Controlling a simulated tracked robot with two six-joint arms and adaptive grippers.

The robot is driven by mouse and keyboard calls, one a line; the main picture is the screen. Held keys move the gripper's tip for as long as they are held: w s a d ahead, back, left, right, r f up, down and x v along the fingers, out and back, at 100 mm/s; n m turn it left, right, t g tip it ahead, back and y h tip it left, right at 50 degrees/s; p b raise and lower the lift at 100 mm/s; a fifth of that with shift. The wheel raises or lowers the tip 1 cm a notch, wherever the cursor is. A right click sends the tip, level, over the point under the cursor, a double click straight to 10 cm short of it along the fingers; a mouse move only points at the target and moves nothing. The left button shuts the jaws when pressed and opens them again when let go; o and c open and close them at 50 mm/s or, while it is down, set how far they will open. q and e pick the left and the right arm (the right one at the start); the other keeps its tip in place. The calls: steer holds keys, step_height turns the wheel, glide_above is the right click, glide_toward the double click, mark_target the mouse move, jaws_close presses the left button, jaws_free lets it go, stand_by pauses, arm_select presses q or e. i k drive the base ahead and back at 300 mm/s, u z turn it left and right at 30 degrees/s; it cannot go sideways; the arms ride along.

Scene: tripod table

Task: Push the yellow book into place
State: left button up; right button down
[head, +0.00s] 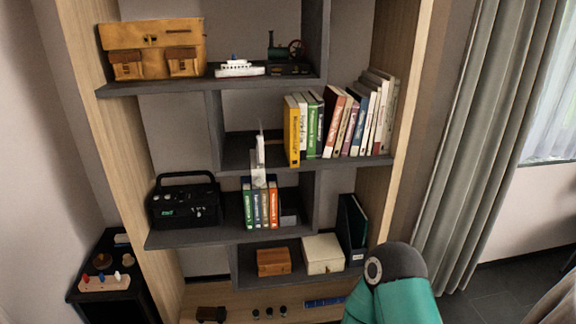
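The yellow book (291,131) stands upright at the left end of a row of books on the middle right shelf (345,163). Its spine sticks out farther forward than the books beside it, and its bottom reaches to about the shelf's front edge. A white book (302,124) and a green book (313,126) stand right next to it. Neither gripper shows in the head view. Only a teal link of my arm with a dark round joint shows at the bottom right, well below the yellow book.
A white pointed object (260,155) stands left of the yellow book, apart from it, above several books (260,204) on the lower shelf. A black radio (184,203) stands farther left. A grey curtain (468,140) hangs at the right. The space before the yellow book looks clear.

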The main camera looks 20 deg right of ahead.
mark_target(292, 110)
steer(key=i, duration=0.95)
steer(key=z, duration=0.05)
